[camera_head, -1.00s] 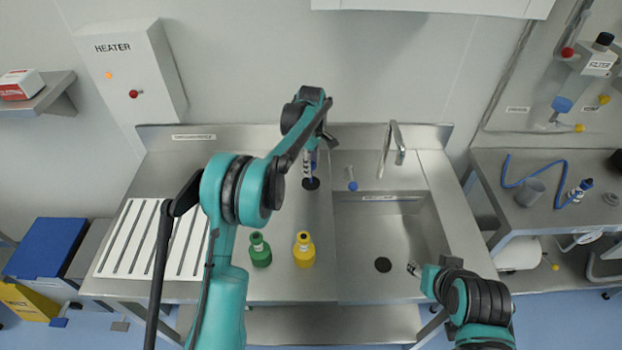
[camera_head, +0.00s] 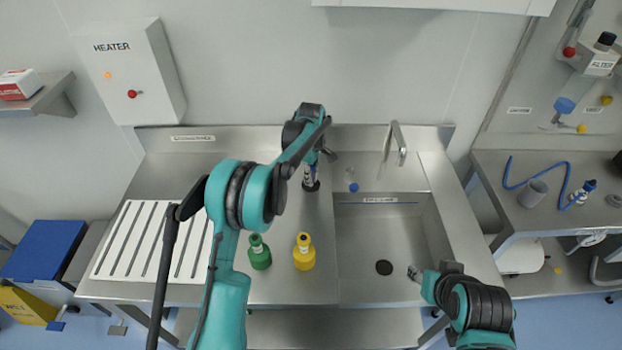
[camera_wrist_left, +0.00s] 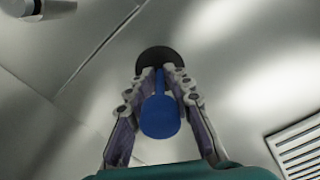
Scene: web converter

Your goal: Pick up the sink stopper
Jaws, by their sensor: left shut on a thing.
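The sink stopper has a blue round knob on a thin stem and a black disc. In the left wrist view the stopper (camera_wrist_left: 160,117) is between the two fingers of my left gripper (camera_wrist_left: 160,85), its disc at the fingertips' far side. My left gripper (camera_head: 311,180) is shut on the stopper. In the head view the black disc (camera_head: 311,187) shows just below the fingers, over the steel counter left of the sink. Whether it touches the counter I cannot tell. My right gripper (camera_head: 415,273) is over the sink's right side; its fingers are too small to read.
The sink basin (camera_head: 400,235) with a dark drain (camera_head: 384,267) lies to the right. A tap (camera_head: 395,145) and a blue-tipped fitting (camera_head: 353,187) stand behind it. A green bottle (camera_head: 260,255) and a yellow bottle (camera_head: 304,255) stand on the front counter.

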